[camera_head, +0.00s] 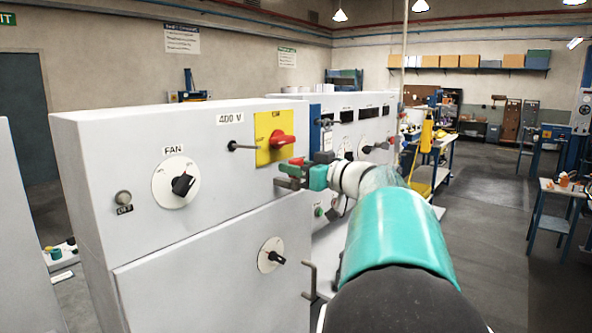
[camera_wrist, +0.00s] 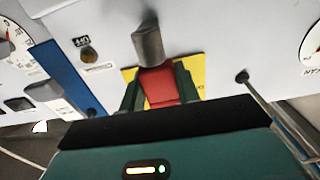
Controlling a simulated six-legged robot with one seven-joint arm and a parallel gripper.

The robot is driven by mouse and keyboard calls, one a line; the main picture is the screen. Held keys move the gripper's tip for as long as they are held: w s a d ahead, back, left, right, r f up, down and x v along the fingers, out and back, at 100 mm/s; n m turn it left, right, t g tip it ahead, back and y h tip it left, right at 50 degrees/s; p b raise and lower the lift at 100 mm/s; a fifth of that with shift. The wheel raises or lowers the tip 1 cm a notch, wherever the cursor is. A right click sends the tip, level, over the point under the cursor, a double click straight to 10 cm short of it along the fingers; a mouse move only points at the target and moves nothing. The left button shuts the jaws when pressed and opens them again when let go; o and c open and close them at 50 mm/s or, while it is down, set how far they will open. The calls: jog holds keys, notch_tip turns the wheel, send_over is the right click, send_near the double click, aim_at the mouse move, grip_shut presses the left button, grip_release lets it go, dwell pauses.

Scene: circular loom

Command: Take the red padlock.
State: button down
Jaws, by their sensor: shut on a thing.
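The red padlock (camera_wrist: 160,85) shows in the wrist view between the two green fingers of my gripper (camera_wrist: 158,92), which is shut on it. A grey piece (camera_wrist: 148,43) sits at the padlock's far end; I cannot tell its exact shape. In the head view a small red part of the padlock (camera_head: 297,161) shows at my gripper (camera_head: 289,178), in front of the cabinet. A yellow plate (camera_head: 264,149) with a red switch handle (camera_head: 283,141) is just behind and above. I cannot tell whether the padlock touches the plate.
A thin rod (camera_head: 243,147) juts from the white cabinet (camera_head: 210,250) left of the plate. A fan dial (camera_head: 176,182) and a lower dial (camera_head: 271,255) stick out too. A bent handle (camera_head: 309,280) is at the lower right edge. Open floor (camera_head: 490,210) lies to the right.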

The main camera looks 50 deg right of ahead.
jog(key=shift+r, duration=0.7)
